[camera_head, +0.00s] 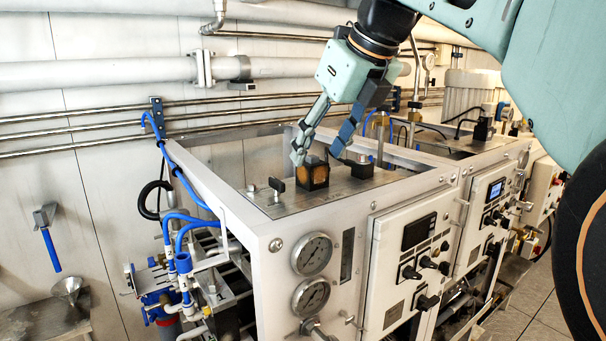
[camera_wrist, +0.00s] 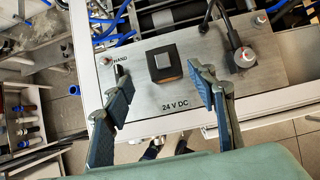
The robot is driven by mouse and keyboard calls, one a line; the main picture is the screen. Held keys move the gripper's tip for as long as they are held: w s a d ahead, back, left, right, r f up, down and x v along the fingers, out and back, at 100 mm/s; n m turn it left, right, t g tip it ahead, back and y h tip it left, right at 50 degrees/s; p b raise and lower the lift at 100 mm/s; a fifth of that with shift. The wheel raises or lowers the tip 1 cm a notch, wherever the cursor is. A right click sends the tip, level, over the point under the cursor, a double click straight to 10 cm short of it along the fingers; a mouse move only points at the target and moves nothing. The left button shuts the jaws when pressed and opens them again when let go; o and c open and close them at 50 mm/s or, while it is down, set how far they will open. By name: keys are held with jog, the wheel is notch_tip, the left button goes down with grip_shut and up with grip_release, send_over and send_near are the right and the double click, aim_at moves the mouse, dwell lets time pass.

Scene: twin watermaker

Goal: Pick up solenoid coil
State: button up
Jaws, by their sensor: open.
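The solenoid coil (camera_head: 312,174) is a small black block with an orange-brown face. It stands on the metal top plate of the white machine frame. In the wrist view the coil (camera_wrist: 164,64) shows from above as a dark square block on a plate marked "24 V DC". My gripper (camera_head: 322,160) is open and points down at the coil, with one finger at its left and the other at its right in the head view. In the wrist view the fingers (camera_wrist: 160,82) are wide apart and the coil lies between and beyond their tips, with nothing held.
A black connector with a cable (camera_wrist: 243,56) stands right of the coil. A small black handle (camera_head: 277,186) by the "HAND" mark stands at its left. The plate (camera_wrist: 150,99) is otherwise mostly bare. Blue hoses (camera_head: 176,170) run along the frame's left side.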

aim_at(315, 162)
jog(key=x, duration=0.6)
jog(key=shift+w+d+r, duration=0.1)
jog(key=shift+w+d, duration=0.1)
jog(key=shift+w, duration=0.1)
grip_shut()
